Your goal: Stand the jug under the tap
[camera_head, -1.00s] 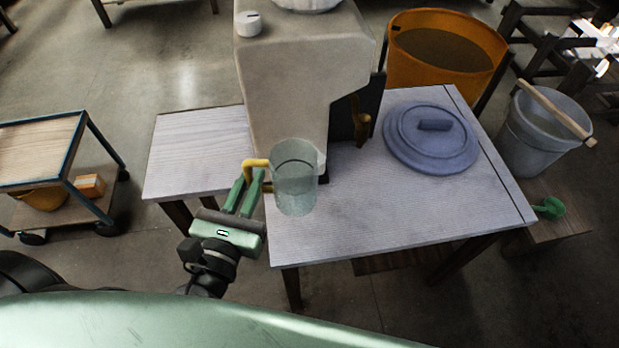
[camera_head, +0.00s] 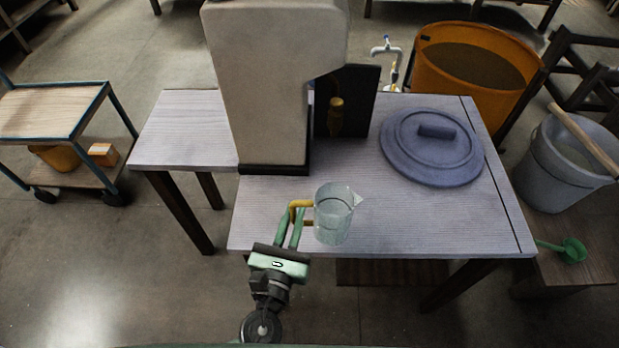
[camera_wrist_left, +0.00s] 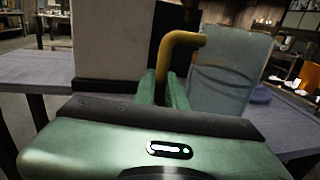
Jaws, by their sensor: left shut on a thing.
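The clear glass jug (camera_head: 334,222) with a yellow handle is upright near the front edge of the table. My left gripper (camera_head: 292,222) is shut on the handle from the left; in the left wrist view the yellow handle (camera_wrist_left: 178,45) sits between the fingers, with the jug (camera_wrist_left: 232,70) to the right. I cannot tell whether the jug's base touches the tabletop. A brass tap (camera_head: 336,115) is on the beige dispenser's right side, behind the jug and in front of a dark panel. My right gripper is not in view.
The beige dispenser (camera_head: 262,90) stands on the table (camera_head: 400,215). A blue-grey round lid (camera_head: 431,150) lies at the table's right. Another, pale tap (camera_head: 388,52) stands behind, beside an orange tub (camera_head: 470,65). Bare tabletop lies between jug, dispenser and lid.

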